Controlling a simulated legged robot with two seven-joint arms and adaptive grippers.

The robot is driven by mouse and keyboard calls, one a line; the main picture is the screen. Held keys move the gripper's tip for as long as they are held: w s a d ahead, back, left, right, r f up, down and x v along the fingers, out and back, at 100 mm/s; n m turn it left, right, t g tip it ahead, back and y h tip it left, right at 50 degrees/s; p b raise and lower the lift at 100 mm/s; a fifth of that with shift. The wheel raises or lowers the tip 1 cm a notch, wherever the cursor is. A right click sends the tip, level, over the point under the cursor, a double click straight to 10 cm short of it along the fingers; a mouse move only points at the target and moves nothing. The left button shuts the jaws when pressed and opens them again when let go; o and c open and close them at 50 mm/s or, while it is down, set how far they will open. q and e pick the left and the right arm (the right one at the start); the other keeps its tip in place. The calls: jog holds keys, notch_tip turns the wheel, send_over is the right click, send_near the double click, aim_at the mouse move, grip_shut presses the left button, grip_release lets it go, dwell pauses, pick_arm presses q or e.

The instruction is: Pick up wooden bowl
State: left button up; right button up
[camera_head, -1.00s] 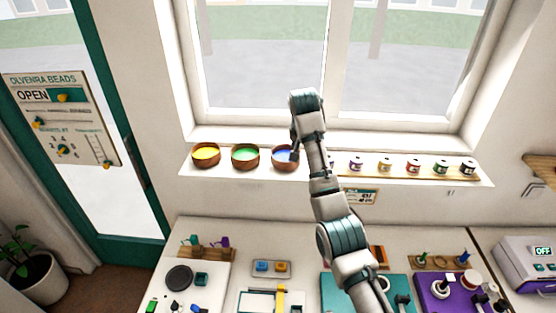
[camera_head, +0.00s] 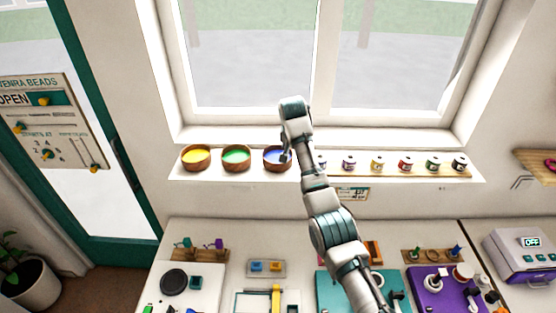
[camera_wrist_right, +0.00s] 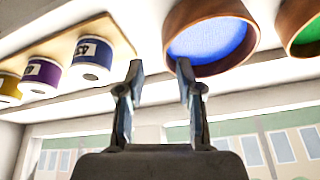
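Three wooden bowls stand on the window sill shelf: one with yellow contents (camera_head: 196,158), one with green (camera_head: 236,158) and one with blue (camera_head: 275,156). My right gripper (camera_head: 286,156) is at the right rim of the blue bowl and covers part of it. In the right wrist view the blue bowl (camera_wrist_right: 212,45) fills the top centre. There my right gripper (camera_wrist_right: 160,68) is open, its two fingers apart, one overlapping the bowl's edge. Whether it touches the rim I cannot tell. The green bowl (camera_wrist_right: 302,32) shows at the wrist view's right edge. My left gripper is not in view.
A row of several small jars (camera_head: 405,163) stands on a wooden strip right of the bowls; a blue-labelled jar (camera_wrist_right: 92,55) is close to the gripper. The window (camera_head: 250,60) is behind. A worktable with trays and tools (camera_head: 265,268) lies below.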

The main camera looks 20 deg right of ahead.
jog(key=x, duration=0.1)
jog(key=p+x, duration=0.1)
jog(key=x, duration=0.1)
jog(key=shift+a+f+p, duration=0.2)
jog(key=shift+a+p, duration=0.1)
jog(key=shift+p, duration=0.1)
jog(key=shift+w+a+f, duration=0.1)
jog(key=shift+w+f, duration=0.25)
jog(key=shift+f, duration=0.2)
grip_shut()
